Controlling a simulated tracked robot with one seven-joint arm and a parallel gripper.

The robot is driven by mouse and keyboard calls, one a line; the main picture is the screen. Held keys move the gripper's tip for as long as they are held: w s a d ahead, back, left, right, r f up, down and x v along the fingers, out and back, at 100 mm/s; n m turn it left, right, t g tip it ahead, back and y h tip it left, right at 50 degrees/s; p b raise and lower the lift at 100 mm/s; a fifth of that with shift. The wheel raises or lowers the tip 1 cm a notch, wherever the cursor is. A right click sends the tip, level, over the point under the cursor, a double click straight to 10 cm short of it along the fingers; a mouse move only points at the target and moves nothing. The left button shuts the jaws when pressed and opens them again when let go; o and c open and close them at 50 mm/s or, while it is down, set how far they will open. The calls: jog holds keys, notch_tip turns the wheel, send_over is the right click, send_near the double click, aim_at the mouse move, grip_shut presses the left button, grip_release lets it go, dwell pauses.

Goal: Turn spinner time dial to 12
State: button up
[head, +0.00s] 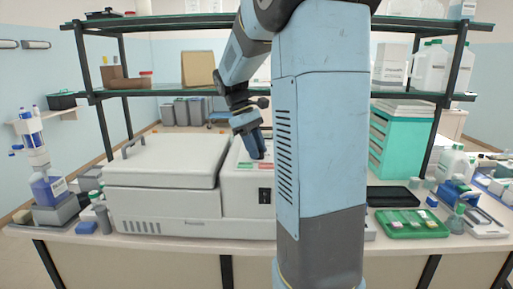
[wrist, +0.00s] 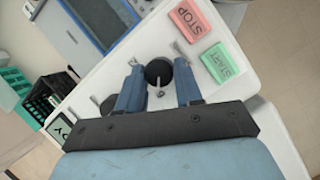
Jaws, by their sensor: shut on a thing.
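The spinner (head: 160,205) is a large white machine with a grey-white lid on the bench, left of the middle in the head view. Its sloped control panel shows close up in the wrist view. A round black dial (wrist: 158,73) stands on this panel, with metal levers beside it. My gripper (wrist: 158,82) is over the panel, shut on the dial with one blue finger on each side. In the head view my gripper (head: 256,150) reaches down to the panel. The dial's number marks cannot be read. A small display (wrist: 60,129) at the panel's left edge is partly cut off.
A red STOP button (wrist: 193,19) and a green START button (wrist: 222,62) lie right of the dial. A green tray (head: 412,233), a dark flat tray (head: 393,196) and bottles stand on the bench's right side. Shelving rises behind the spinner.

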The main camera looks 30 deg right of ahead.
jog(key=m+y, duration=0.1)
jog(key=m, duration=0.3)
jog(key=shift+w+d+m+g+y, duration=0.1)
jog(key=shift+d+m+g+y, duration=0.1)
jog(key=shift+m+g+y, duration=0.2)
jog(key=m+y, duration=0.1)
jog(key=m, duration=0.1)
jog(key=m+y, duration=0.1)
jog(key=m, duration=0.2)
jog(key=shift+d, duration=0.2)
jog(key=m+y, duration=0.1)
jog(key=m, duration=0.1)
jog(key=m+t, duration=0.1)
jog(key=m, duration=0.2)
jog(key=shift+d+y, duration=0.1)
jog(key=shift+y, duration=0.3)
jog(key=m, duration=0.1)
jog(key=m+t, duration=0.1)
jog(key=m, duration=0.1)
jog(key=m+y, duration=0.1)
jog(key=shift+s+d+m+t, duration=0.1)
jog(key=shift+s+m+t, duration=0.2)
jog(key=shift+m, duration=0.1)
jog(key=o, duration=1)
jog(key=shift+w+r, duration=0.1)
